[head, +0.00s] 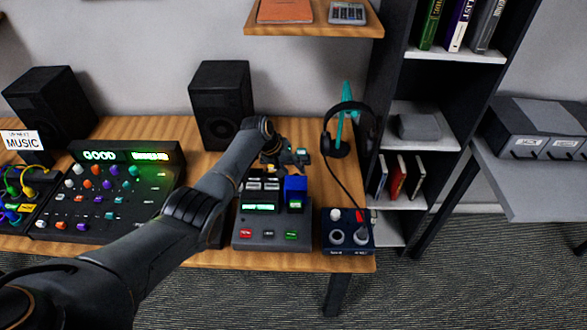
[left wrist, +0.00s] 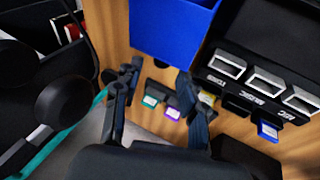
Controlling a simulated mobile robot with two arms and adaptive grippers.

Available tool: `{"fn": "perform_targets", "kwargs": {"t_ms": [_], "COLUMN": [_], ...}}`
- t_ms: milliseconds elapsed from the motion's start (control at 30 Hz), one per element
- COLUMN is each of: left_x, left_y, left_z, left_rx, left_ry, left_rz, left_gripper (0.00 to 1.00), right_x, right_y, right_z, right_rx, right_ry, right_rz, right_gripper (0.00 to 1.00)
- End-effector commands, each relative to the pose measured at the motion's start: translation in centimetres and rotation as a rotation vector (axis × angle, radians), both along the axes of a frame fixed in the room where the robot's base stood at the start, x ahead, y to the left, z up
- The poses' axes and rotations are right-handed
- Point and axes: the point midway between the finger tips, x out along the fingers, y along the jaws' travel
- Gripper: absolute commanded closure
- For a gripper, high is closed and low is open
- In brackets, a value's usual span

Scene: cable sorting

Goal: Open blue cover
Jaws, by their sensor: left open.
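The blue cover (head: 296,187) stands up from the right side of a grey device (head: 272,233) with green lit displays. It also fills the top middle of the left wrist view (left wrist: 170,30). I cannot tell how far it is hinged. My left gripper (head: 287,157) is just behind the device, on the far side of the cover. In the left wrist view the left gripper (left wrist: 160,72) has its fingers apart, with nothing between the tips, near the cover's edge; contact is unclear. My right gripper is not in view.
Small plugs with coloured labels (left wrist: 172,112) lie behind the device. Headphones on a teal stand (head: 346,130) are close at the right. A knob box (head: 347,236) sits at the front right table edge. A mixer (head: 110,195) and black speaker (head: 221,105) stand left.

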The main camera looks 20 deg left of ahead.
Motion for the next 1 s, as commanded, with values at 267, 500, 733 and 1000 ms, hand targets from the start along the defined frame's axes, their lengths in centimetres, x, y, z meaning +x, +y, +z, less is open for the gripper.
{"fn": "perform_targets", "kwargs": {"t_ms": [267,500,733,1000], "left_x": [-0.1,-0.2,-0.2,-0.3], "left_y": [0.8,1.5,2.1,2.8], "left_z": [2.1,3.7,5.2,6.9], "left_rx": [0.0,0.001,0.0,0.0], "left_ry": [0.001,0.001,0.0,0.0], "left_rz": [0.001,0.001,0.001,0.001], "left_gripper": [0.59,0.59,0.59,0.59], "right_x": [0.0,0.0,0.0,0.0], "right_y": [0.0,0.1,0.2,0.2], "right_z": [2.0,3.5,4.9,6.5], "right_rx": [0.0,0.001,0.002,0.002], "right_ry": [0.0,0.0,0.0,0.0], "right_rz": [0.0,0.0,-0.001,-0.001], "right_gripper": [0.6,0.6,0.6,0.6]}}
